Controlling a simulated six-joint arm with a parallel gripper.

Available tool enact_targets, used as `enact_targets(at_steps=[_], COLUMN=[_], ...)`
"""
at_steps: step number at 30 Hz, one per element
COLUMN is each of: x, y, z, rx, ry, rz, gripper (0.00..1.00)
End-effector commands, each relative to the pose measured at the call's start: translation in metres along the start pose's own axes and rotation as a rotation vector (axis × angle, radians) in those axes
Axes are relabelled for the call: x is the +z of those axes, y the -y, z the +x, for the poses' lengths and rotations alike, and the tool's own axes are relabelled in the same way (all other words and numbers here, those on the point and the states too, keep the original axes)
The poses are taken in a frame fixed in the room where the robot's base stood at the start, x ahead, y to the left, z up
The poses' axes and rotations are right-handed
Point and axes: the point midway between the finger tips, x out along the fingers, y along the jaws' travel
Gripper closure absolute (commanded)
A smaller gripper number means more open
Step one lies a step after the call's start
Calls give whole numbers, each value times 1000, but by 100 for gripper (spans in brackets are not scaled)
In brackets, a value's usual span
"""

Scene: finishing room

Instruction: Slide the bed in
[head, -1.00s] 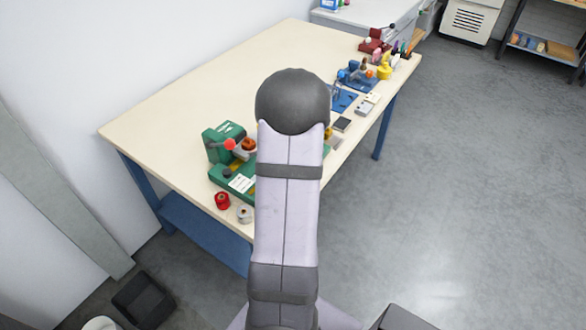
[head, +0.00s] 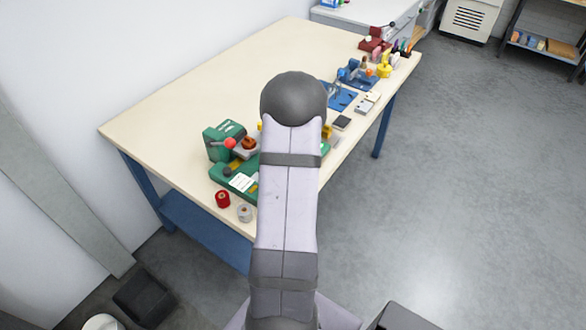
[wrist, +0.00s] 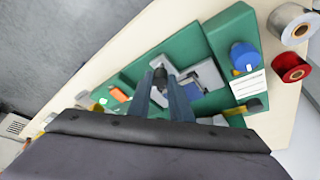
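In the wrist view, a green machine (wrist: 205,50) stands on the bench, with a grey bed (wrist: 203,76) in its middle. The machine (head: 214,142) also shows in the head view, partly hidden by my arm. It has a red-knobbed lever (head: 230,143) and a brown round piece (head: 249,143). My gripper (wrist: 160,80) points down over the machine in the wrist view. Its two blue-grey fingers are apart, with a small dark knob (wrist: 159,76) between their tips. I cannot tell whether they touch it. In the head view my arm hides the gripper.
A blue knob (wrist: 243,56) and an orange piece (wrist: 119,95) are on the machine. A red spool (head: 222,200) and a silver spool (head: 244,213) stand at the bench's near edge. Blue tools (head: 357,75) stand farther along. The bench's left part (head: 190,95) is clear.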

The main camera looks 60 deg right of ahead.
Motion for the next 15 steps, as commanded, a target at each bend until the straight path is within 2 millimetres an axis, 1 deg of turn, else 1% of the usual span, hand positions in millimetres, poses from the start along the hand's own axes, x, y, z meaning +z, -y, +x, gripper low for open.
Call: enact_targets(at_steps=[5,8,10,15], x=[-5,-16,-27,-51], y=[4,16,27,54], z=[-1,1,4,16], rx=[0,-2,-3,-3], ry=[0,1,1,-1], rz=[-2,-6,-7,-7], gripper=[100,100,100,100])
